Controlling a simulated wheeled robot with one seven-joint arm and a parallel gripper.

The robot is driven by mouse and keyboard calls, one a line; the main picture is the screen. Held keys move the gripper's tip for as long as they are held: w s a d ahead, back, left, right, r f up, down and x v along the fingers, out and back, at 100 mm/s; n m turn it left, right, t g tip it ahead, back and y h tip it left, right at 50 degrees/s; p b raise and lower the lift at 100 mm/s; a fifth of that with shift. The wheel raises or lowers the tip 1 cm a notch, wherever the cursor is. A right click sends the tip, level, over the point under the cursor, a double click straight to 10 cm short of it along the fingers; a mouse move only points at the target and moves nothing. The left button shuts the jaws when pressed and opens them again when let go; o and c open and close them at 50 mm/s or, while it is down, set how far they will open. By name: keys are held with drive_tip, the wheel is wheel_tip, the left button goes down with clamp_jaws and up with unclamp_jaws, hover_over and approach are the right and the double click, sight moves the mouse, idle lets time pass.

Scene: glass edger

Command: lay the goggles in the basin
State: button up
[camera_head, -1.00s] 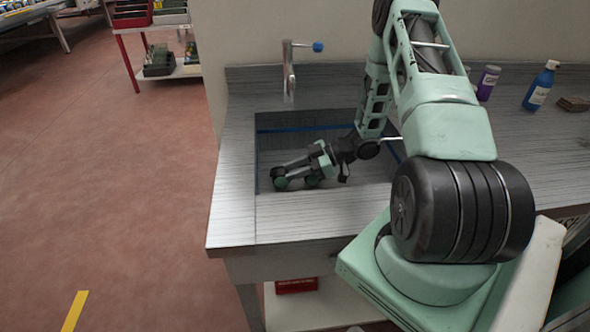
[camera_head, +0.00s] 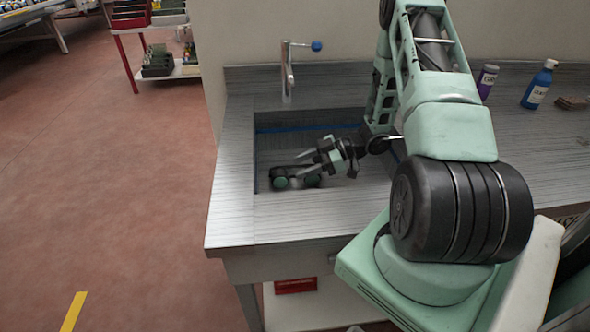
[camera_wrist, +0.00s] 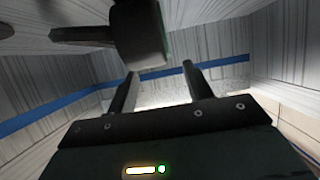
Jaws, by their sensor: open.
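The goggles (camera_head: 281,183), dark with green round parts, lie in the sunken basin (camera_head: 282,120) near its front left. My gripper (camera_head: 306,162) is inside the basin, just above and to the right of the goggles. Its fingers are spread, with nothing between them. In the wrist view the gap between my fingertips (camera_wrist: 160,76) is empty. A dark piece with a green edge, seemingly part of the goggles (camera_wrist: 138,38), shows beyond the fingers there. It appears apart from them.
A tap (camera_head: 288,75) stands behind the basin. A purple bottle (camera_head: 487,82), a blue bottle (camera_head: 538,85) and a brown block (camera_head: 572,103) are on the counter at right. A blue line runs around the basin walls (camera_wrist: 50,108).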

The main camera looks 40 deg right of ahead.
drive_tip(key=shift+v, duration=2.1)
